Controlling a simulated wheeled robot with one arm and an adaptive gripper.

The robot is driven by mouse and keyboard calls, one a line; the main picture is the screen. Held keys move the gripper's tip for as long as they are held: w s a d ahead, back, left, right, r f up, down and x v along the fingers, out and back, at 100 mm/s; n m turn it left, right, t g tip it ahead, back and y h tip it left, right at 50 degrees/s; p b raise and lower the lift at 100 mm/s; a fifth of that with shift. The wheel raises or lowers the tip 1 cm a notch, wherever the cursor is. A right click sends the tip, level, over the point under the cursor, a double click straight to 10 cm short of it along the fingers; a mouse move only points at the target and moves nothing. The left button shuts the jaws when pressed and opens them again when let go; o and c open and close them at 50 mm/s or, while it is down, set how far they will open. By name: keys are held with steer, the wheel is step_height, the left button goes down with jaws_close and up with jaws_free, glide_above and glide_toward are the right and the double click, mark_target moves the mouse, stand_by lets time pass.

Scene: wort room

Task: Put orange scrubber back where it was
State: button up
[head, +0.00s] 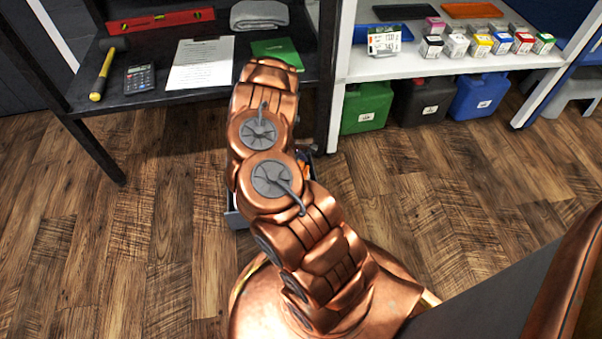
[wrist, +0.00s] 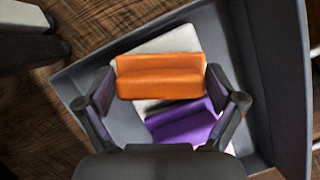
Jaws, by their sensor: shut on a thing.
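The orange scrubber (wrist: 160,76) is a ribbed block between the two fingers of my gripper (wrist: 163,82) in the wrist view, gripped at its ends. A purple scrubber (wrist: 182,124) lies beside and below it in a grey bin (wrist: 262,80). A pale flat piece (wrist: 150,48) shows under the orange one. Whether the orange scrubber touches what is below it I cannot tell. In the head view my arm hides the gripper and most of the bin (head: 236,219); a small orange patch shows at the arm's right edge.
A dark shelf holds a red level (head: 160,22), a hammer (head: 103,73), a calculator (head: 140,78), a paper sheet (head: 201,64) and a grey towel (head: 259,15). A white shelf (head: 440,64) on the right holds small boxes above green, black and blue canisters (head: 479,96). Wooden floor around is clear.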

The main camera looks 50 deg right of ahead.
steer(key=shift+f, duration=0.45)
steer(key=shift+f, duration=0.1)
steer(key=o, duration=0.7)
steer(key=shift+o, duration=0.2)
